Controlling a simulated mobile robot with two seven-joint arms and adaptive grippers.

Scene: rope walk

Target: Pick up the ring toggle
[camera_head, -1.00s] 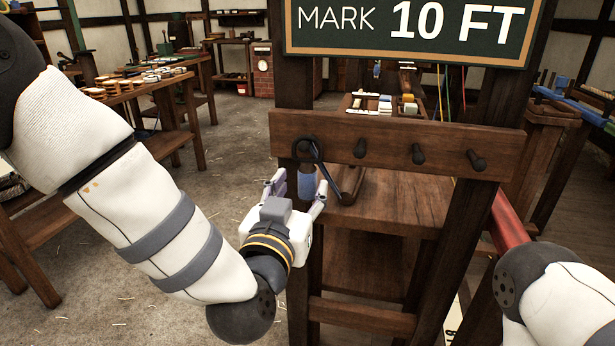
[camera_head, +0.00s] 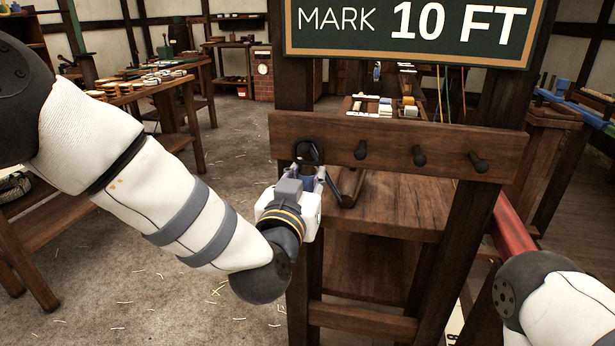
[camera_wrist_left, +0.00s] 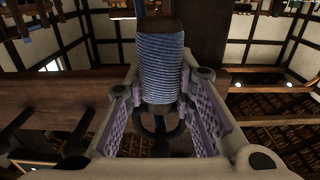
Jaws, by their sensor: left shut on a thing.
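The ring toggle hangs at the left end of the peg rail. It has a dark ring (camera_head: 307,150) and a blue cord-wrapped grip (camera_head: 306,181). My left gripper (camera_head: 310,183) is shut on it below the rail, and the gripper body partly hides the grip. In the left wrist view, the wrapped grip (camera_wrist_left: 161,68) stands between the two purple-padded fingers (camera_wrist_left: 163,95), with a dark curved piece (camera_wrist_left: 155,134) nearer the palm. Whether the ring still rests on its peg is hidden. My right gripper is out of view; only part of the right arm shows.
The wooden peg rail (camera_head: 385,155) has several bare dark pegs to the right. Under it is a wooden bench (camera_head: 395,200), with a dark bent handle (camera_head: 347,188) close by my gripper. Posts flank the rail, with a "MARK 10 FT" sign (camera_head: 415,30) above.

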